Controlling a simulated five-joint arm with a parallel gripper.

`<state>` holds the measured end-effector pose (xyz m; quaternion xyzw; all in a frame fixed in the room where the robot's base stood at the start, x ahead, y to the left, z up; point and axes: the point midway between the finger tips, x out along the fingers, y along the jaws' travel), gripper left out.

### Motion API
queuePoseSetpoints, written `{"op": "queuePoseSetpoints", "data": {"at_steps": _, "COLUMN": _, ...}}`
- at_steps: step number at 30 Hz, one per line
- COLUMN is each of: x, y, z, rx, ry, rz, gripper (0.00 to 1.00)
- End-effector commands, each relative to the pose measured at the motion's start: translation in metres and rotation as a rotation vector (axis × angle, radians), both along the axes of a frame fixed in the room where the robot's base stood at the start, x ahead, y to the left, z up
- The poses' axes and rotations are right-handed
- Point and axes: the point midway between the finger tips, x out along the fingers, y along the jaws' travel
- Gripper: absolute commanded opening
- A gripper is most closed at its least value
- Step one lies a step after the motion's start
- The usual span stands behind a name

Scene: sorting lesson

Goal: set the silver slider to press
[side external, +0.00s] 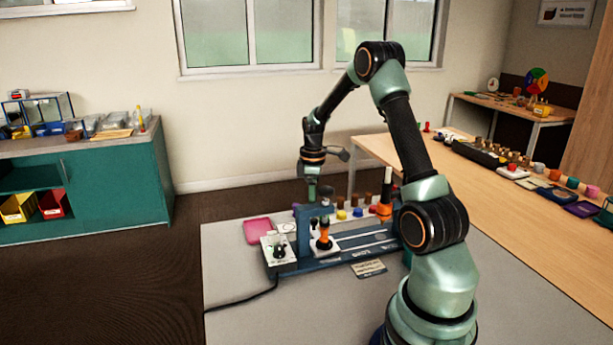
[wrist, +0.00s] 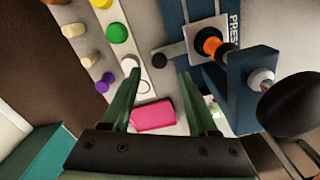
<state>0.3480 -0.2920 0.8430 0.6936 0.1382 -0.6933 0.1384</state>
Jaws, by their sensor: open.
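A silver square plate (wrist: 194,32), which looks like the slider, sits on the blue rail station (side external: 345,259) and carries an orange and black piece (wrist: 210,44). In the side view this piece (side external: 323,238) stands beside the blue upright. The word PRESS (wrist: 234,30) is on the blue base close to the plate. My gripper (wrist: 160,74) is open with nothing between its green fingers. It is above the station's left end, apart from the plate. In the side view my gripper (side external: 312,192) is small and its fingertips are hard to make out.
A blue upright (wrist: 243,100) with a pale round knob (wrist: 262,79) stands near the plate. Behind the station is a white strip with coloured pegs, including a green one (wrist: 117,33). The front of the grey table (side external: 240,315) is mostly clear.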

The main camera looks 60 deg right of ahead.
Motion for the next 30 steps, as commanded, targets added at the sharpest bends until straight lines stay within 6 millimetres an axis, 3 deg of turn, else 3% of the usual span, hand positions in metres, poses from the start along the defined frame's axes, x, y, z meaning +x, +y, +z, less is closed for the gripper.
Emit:
{"op": "queuePoseSetpoints", "data": {"at_steps": 6, "x": 0.001, "y": 0.000, "z": 0.046, "rx": -0.003, "ry": -0.005, "rz": 0.001, "gripper": 0.60}}
{"op": "queuePoseSetpoints", "data": {"at_steps": 12, "x": 0.001, "y": 0.000, "z": 0.070, "rx": -0.001, "ry": -0.002, "rz": 0.001, "gripper": 0.60}}
{"op": "queuePoseSetpoints", "data": {"at_steps": 26, "x": 0.001, "y": 0.001, "z": 0.077, "rx": -0.001, "ry": -0.002, "rz": 0.001, "gripper": 0.60}}
{"op": "queuePoseSetpoints", "data": {"at_steps": 30, "x": 0.006, "y": 0.018, "z": 0.090, "rx": -0.017, "ry": -0.023, "rz": -0.012, "gripper": 0.60}}
